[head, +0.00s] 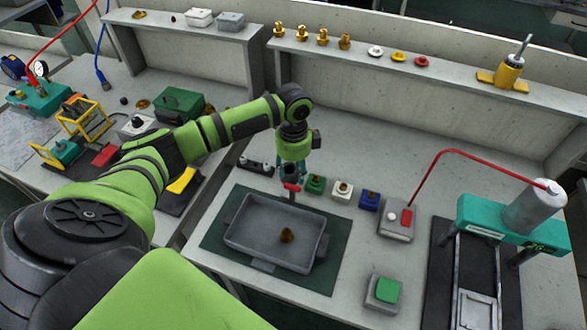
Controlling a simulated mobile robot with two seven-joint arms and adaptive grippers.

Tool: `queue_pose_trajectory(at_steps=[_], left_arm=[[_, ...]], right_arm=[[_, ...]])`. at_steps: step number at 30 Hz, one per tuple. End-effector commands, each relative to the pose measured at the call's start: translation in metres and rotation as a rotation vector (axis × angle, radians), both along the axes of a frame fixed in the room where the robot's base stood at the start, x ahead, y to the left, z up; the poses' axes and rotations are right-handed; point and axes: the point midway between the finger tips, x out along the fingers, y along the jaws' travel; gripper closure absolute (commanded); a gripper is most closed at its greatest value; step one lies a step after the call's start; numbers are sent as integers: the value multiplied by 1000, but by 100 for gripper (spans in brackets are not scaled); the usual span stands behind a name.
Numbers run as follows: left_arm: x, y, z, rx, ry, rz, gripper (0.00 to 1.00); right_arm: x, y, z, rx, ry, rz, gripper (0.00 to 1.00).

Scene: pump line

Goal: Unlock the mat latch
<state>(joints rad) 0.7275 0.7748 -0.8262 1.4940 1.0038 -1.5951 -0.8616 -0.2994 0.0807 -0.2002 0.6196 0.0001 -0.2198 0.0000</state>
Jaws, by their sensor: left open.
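A dark green mat (333,243) lies on the bench with a shallow grey tray (237,236) on it. A small brass fitting (287,236) sits in the tray. A small red part (292,187) stands on a short upright at the tray's far edge; it looks like the mat latch, but I cannot tell its position. My left gripper (291,180) points down right at this red part, with its fingers open around or just above it. Whether they touch it is hidden. My right gripper is not in view.
Green, white and blue blocks (342,189) stand close right of the gripper. A grey box with a red switch (406,218) and a green button box (384,293) are farther right, near a teal press (512,222). A shelf (430,82) with fittings runs behind.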

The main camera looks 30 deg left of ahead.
Motion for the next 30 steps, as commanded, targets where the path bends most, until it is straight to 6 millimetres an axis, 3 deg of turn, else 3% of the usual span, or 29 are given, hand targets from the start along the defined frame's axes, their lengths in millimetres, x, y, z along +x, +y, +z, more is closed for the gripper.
queue_pose_trajectory(at_steps=[3, 9, 30], left_arm=[[1, 0, 23, 1, -3, -1, 54], [0, 0, 44, 0, 0, 0, 54], [0, 0, 47, 0, 1, 0, 54]], right_arm=[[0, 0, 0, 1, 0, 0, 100], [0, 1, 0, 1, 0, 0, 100], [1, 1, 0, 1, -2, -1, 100]])
